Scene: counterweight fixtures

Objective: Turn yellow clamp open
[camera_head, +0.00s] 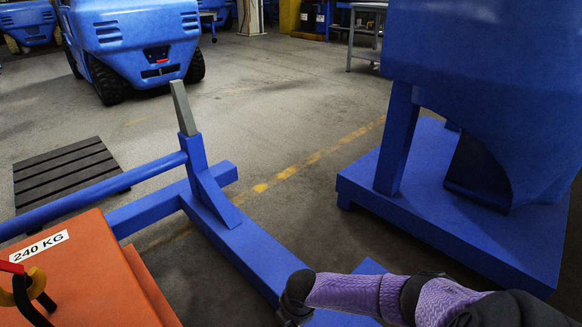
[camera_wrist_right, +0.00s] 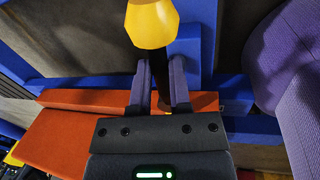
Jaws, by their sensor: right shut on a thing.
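The yellow clamp (camera_wrist_right: 152,20) shows at the top middle of the right wrist view, as a faceted yellow head on a black stem. My right gripper (camera_wrist_right: 158,68) is shut on the black stem, with a purple-grey finger on each side and the yellow head beyond the fingertips. How far the clamp is turned cannot be told. In the head view my purple right arm (camera_head: 350,292) reaches in from the lower right, and its fingertips and the held clamp are out of sight. My left gripper is in neither view.
An orange weight (camera_head: 75,285) marked 240 KG sits lower left, with a yellow, black and red fitting (camera_head: 30,288) on it. A blue frame (camera_head: 235,245) with a grey-tipped post stands centrally.

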